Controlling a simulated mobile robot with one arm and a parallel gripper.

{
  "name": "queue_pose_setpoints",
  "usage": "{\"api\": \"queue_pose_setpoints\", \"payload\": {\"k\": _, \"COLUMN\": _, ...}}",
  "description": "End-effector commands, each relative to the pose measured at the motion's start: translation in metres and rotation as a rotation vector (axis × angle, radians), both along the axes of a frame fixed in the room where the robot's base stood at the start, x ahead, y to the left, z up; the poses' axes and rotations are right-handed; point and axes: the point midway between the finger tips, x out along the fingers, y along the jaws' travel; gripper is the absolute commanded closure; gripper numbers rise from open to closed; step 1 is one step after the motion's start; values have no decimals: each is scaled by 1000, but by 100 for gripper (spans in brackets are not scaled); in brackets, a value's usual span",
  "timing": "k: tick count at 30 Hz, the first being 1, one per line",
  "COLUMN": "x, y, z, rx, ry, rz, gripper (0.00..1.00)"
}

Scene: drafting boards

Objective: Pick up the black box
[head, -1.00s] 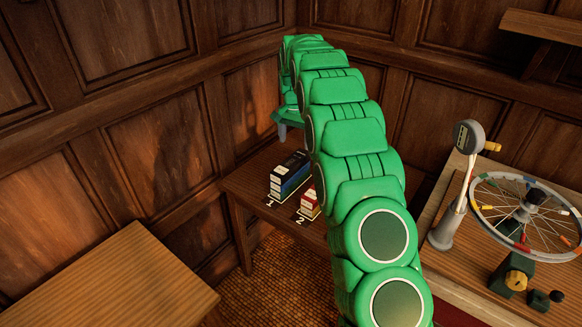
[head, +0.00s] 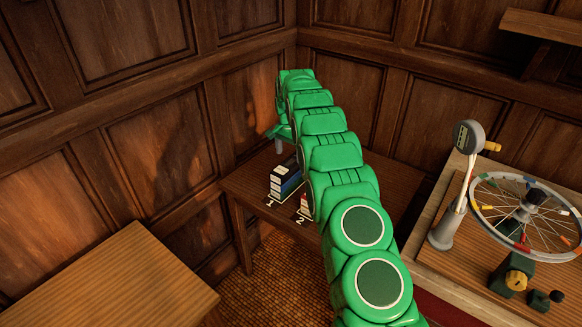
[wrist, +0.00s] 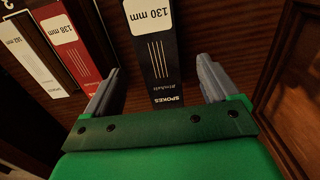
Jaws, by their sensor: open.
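The black box (wrist: 156,50) shows in the wrist view as a tall dark carton with a white "130 mm" label, line drawings of spokes and the word "SPOKES". My gripper (wrist: 158,84) is open. One grey finger is on each side of the box's near end, with visible gaps, and nothing is gripped. In the head view my gripper (head: 279,146) is low over the back of the small table, behind the boxes. I cannot clearly tell the black box from its neighbours there.
A red box (wrist: 68,42) labelled "138 mm" and a white box (wrist: 30,52) stand left of the black one. The small wooden table (head: 240,184) bears box groups marked 1 and 2, near panelled walls. A spoked wheel (head: 532,208) is on the right bench.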

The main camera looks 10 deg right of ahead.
Motion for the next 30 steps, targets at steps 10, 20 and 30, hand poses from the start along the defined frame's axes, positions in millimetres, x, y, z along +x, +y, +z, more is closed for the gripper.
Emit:
{"api": "queue_pose_setpoints", "payload": {"k": 10, "x": 3, "y": -6, "z": -30, "rx": 0, "ry": -3, "rz": 0, "gripper": 12}}
{"api": "queue_pose_setpoints", "payload": {"k": 20, "x": 3, "y": -6, "z": -54, "rx": 0, "ry": -1, "rz": 0, "gripper": 12}}
{"api": "queue_pose_setpoints", "payload": {"k": 30, "x": 3, "y": -6, "z": -54, "rx": 0, "ry": -1, "rz": 1, "gripper": 47}}
